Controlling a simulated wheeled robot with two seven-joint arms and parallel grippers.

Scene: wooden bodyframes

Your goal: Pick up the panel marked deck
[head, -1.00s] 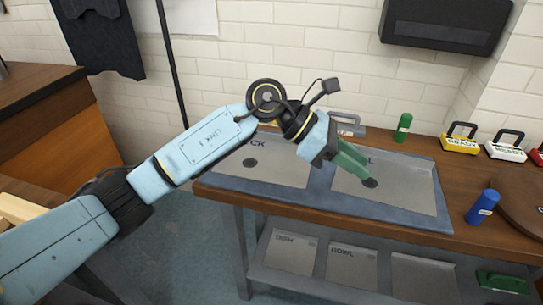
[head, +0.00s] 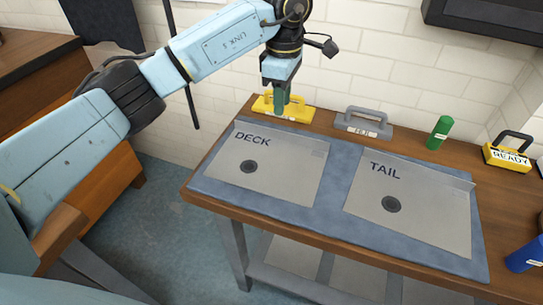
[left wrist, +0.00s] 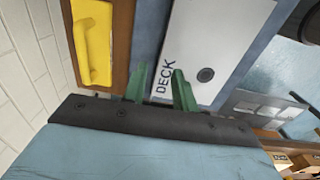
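The panel marked DECK (head: 290,172) is a flat grey plate with a dark round spot, lying on the blue mat (head: 333,200) at the left. It also shows in the left wrist view (left wrist: 215,38). The similar panel marked TAIL (head: 430,210) lies to its right. My left gripper (head: 279,112) points down near the back edge of the DECK panel, in front of the yellow handled block (head: 298,115). In the left wrist view its green fingers (left wrist: 158,72) are apart with nothing between them, near the DECK lettering. My right gripper is not in view.
A grey handled block (head: 364,126) and a green cylinder (head: 439,133) stand along the back of the wooden bench. A yellow block marked READY (head: 508,156) and a blue cylinder (head: 525,255) are at the right. A tiled wall rises behind.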

